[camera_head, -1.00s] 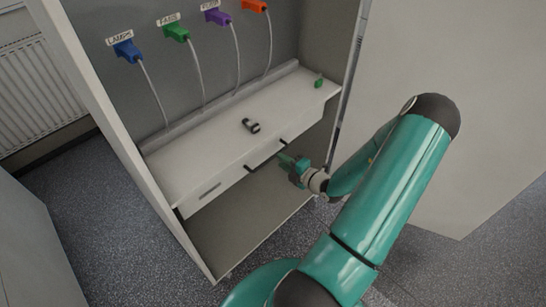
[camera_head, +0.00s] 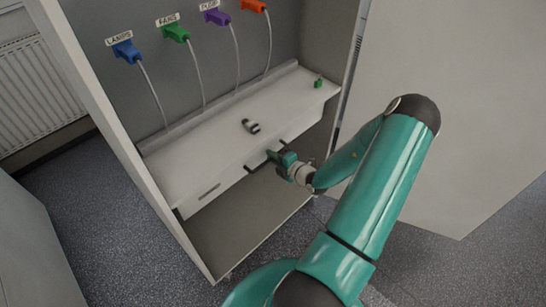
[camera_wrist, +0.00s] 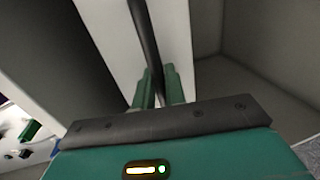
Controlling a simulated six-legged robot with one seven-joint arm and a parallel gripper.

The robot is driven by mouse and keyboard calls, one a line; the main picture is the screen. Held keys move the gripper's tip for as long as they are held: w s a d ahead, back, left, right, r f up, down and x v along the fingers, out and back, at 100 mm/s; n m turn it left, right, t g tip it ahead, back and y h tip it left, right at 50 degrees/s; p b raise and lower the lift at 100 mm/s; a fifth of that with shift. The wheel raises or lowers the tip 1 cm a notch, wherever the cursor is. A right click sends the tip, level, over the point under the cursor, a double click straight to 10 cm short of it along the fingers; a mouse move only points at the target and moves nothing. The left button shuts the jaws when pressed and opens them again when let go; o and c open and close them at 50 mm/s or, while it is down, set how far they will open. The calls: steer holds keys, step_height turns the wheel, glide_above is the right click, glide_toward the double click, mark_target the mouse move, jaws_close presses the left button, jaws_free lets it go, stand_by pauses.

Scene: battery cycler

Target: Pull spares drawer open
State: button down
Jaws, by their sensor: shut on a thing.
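The drawer handle is a dark bar on the white drawer front (camera_head: 228,181) below the cabinet's shelf; its end (camera_head: 248,168) shows left of my gripper in the head view. The front looks flush with the shelf edge. My gripper (camera_head: 271,155) is at the handle, its green jaws shut on it. In the wrist view the black handle bar (camera_wrist: 145,32) runs down between the two green fingers (camera_wrist: 158,88), with the pale drawer front (camera_wrist: 178,40) behind it. The fingers hide part of the bar. I see no drawer label.
A small dark clip-like object (camera_head: 250,126) and a green piece (camera_head: 319,83) lie on the white shelf (camera_head: 185,155). Blue (camera_head: 126,51), green, purple and orange plugs with cables hang on the back wall.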

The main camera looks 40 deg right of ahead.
steer(key=f+v, duration=0.2)
steer(key=v, duration=1.1)
steer(key=s+a+f+v, duration=0.1)
steer(key=f+v, duration=0.2)
steer(key=v, duration=1)
steer(key=shift+d, duration=0.35)
steer(key=shift+f, duration=0.15)
steer(key=c, duration=1.6)
jaws_free()
steer(key=shift+o, duration=0.2)
steer(key=shift+s, duration=0.1)
steer(key=v, duration=1.3)
steer(key=shift+s, duration=0.4)
